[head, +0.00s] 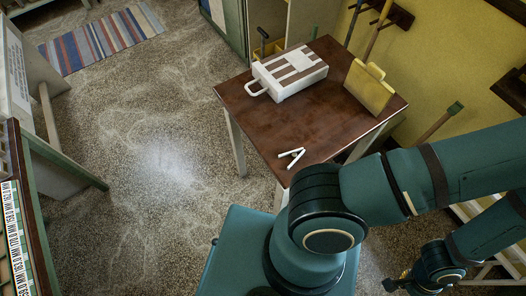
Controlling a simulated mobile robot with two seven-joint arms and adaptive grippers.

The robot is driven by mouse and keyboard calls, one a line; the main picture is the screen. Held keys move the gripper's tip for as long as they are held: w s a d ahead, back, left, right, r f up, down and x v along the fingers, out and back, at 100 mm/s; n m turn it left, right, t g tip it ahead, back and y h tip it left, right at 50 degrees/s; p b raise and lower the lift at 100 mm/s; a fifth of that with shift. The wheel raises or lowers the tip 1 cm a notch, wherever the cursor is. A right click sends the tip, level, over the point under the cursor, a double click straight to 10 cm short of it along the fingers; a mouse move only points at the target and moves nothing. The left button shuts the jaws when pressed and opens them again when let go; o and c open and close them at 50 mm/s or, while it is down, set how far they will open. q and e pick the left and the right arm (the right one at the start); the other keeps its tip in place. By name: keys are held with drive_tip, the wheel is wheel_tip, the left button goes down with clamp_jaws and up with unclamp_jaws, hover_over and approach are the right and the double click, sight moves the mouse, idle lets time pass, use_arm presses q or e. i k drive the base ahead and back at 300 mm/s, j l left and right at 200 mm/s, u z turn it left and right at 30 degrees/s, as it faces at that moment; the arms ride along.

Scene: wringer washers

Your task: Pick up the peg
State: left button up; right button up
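The peg (291,157), a small white V-shaped clip, lies flat on the brown table top (315,125) near its front edge. Nothing touches it. A large teal arm of mine comes in from the right, and its joint stands just below the peg in the picture. What looks like my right gripper (394,284) shows small and dark at the bottom right, well away from the peg; its fingers are too unclear to tell open from shut. My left gripper is not in view.
A striped rug (101,40) lies at the back left. The speckled floor left of the table is clear.

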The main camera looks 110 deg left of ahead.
sight(294, 155)
drive_tip(key=u, duration=0.45)
drive_tip(key=k+u, duration=0.15)
drive_tip(key=u, duration=0.7)
drive_tip(key=k+u, duration=0.15)
drive_tip(key=u, duration=0.75)
drive_tip(key=k+j+u, duration=0.1)
drive_tip(key=u, duration=0.35)
